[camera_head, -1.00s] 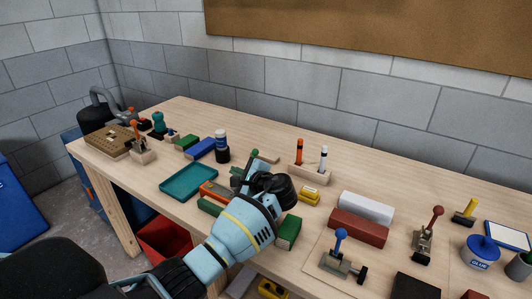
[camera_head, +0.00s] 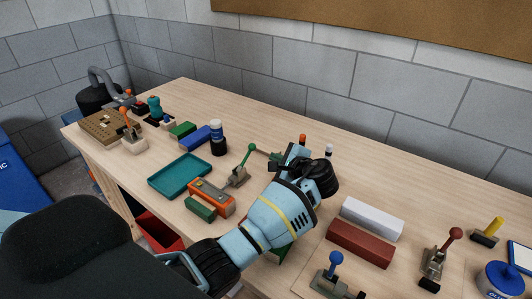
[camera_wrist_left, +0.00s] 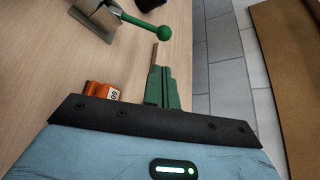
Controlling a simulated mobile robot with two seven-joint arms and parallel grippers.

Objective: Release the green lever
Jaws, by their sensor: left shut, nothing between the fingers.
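The green lever (camera_head: 244,162) is a green rod with a round green ball on top, on a grey metal base on the table. It leans up and to the right. In the left wrist view its ball (camera_wrist_left: 165,32) is at the top, with the grey base at the upper left. My left gripper (camera_head: 293,153) is to the right of the lever, apart from it. Its green fingers (camera_wrist_left: 161,88) are shut and empty. The right gripper is not in view.
A teal tray (camera_head: 180,176) and an orange tool (camera_head: 211,197) lie left of the lever. A blue-knobbed lever (camera_head: 335,262) and a red-knobbed lever (camera_head: 446,245) stand at the right, near a white block (camera_head: 372,218) and a red-brown block (camera_head: 360,243).

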